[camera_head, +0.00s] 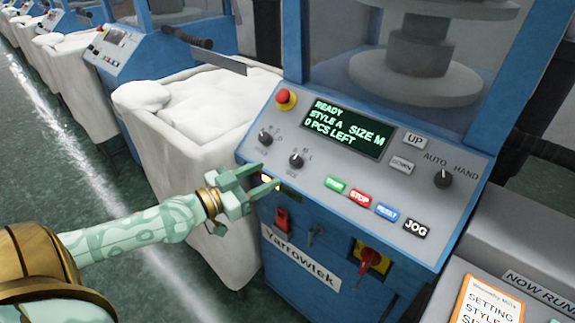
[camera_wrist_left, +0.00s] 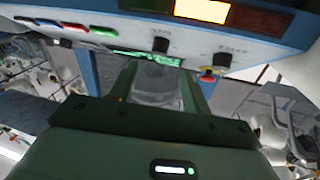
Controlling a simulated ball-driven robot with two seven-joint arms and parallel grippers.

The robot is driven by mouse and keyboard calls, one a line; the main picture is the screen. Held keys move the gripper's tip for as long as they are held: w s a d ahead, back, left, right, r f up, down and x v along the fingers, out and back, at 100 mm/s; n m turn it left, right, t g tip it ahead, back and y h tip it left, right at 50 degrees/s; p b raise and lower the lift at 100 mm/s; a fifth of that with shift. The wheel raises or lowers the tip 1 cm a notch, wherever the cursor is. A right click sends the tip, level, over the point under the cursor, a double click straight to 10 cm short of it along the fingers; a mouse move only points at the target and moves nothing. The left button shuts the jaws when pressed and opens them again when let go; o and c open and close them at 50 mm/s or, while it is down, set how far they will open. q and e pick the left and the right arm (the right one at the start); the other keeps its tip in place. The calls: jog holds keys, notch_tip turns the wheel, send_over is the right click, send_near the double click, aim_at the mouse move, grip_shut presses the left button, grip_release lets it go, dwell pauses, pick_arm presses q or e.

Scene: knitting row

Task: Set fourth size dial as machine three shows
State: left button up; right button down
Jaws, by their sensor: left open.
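A blue knitting machine's grey control panel (camera_head: 320,160) fills the middle of the head view. Its display (camera_head: 347,129) reads READY, STYLE A, SIZE M, 0 PCS LEFT. Below the display are two black dials, a left one (camera_head: 265,137) and a right one (camera_head: 296,160); the right one's label looks like SIZE, but the settings are too small to read. My left gripper (camera_head: 268,178) is open and empty at the panel's lower left edge, below both dials. In the left wrist view, the two dials (camera_wrist_left: 160,44) (camera_wrist_left: 222,58) show beyond the fingers. My right gripper is out of view.
A red stop button (camera_head: 285,98) sits above the dials. Coloured buttons (camera_head: 360,197) and an AUTO/HAND knob (camera_head: 443,178) lie to the right. A red switch (camera_head: 371,259) projects below. A bin of white fabric (camera_head: 205,120) and another machine (camera_head: 120,50) stand left.

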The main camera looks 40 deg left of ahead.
aim_at(292, 162)
pick_arm(q)
jog(key=p+x, duration=0.1)
jog(key=x, duration=0.5)
jog(key=shift+w+r+p, duration=0.1)
jog(key=shift+w+p, duration=0.2)
jog(key=shift+w, duration=0.05)
jog(key=shift+w+d, duration=0.2)
jog(key=shift+w, duration=0.2)
jog(key=c, duration=1)
